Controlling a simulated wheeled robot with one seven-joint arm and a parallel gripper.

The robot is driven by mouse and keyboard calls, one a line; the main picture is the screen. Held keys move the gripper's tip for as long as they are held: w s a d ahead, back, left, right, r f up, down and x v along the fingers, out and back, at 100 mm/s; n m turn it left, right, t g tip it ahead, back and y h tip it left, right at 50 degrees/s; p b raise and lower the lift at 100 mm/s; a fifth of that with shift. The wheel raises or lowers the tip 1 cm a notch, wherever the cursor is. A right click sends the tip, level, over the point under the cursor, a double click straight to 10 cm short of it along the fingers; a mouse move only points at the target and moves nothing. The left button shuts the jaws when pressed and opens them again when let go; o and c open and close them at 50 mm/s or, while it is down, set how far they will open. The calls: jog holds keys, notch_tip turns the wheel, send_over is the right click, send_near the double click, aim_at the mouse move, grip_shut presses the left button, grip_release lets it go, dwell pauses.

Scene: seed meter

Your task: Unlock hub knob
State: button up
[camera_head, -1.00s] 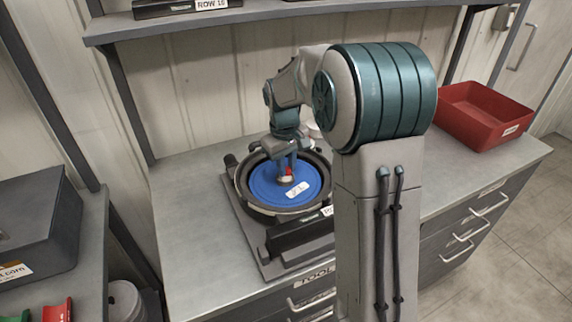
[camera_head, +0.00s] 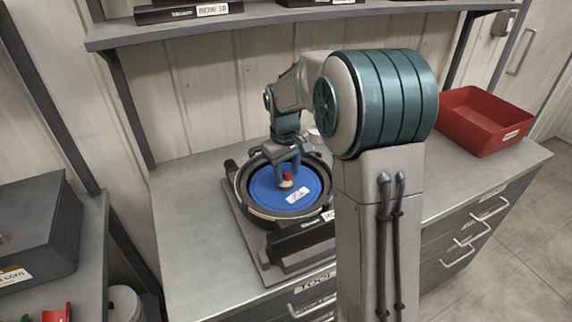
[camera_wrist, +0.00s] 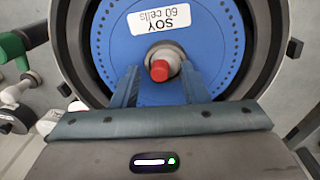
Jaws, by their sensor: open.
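The hub knob (camera_head: 287,178) has a red cap and a pale base. It stands at the centre of a blue seed disc (camera_head: 262,188) inside the dark round meter housing. In the wrist view the red-capped knob (camera_wrist: 160,70) lies between and just beyond the fingertips, and the blue disc (camera_wrist: 108,35) carries a white "SOY 60 cells" label. My gripper (camera_head: 286,167) is above the disc at the knob. The wrist view shows my gripper (camera_wrist: 161,78) open, one finger on each side of the knob, with no clear contact. The knob's underside is hidden.
The meter sits on a dark base on a grey workbench (camera_head: 190,220). A red bin (camera_head: 485,120) stands at the right end. A shelf (camera_head: 200,30) with labelled boxes runs above. A green-handled part (camera_wrist: 14,45) shows left in the wrist view.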

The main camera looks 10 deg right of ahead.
aim_at(285, 175)
notch_tip(285, 175, up, 14)
jog(key=shift+s+a, duration=0.15)
jog(key=shift+a, duration=0.2)
jog(key=shift+f, duration=0.1)
jog(key=s+f+m+t, duration=0.1)
jog(key=s+f, duration=0.3)
jog(key=s, duration=0.8)
jog(key=s+f+m+t, duration=0.1)
jog(key=s+f+m, duration=0.2)
jog(key=s, duration=1)
jog(key=shift+d+f+m+t+y, duration=0.3)
jog(key=shift+d+f+t, duration=0.1)
jog(key=shift+f, duration=0.5)
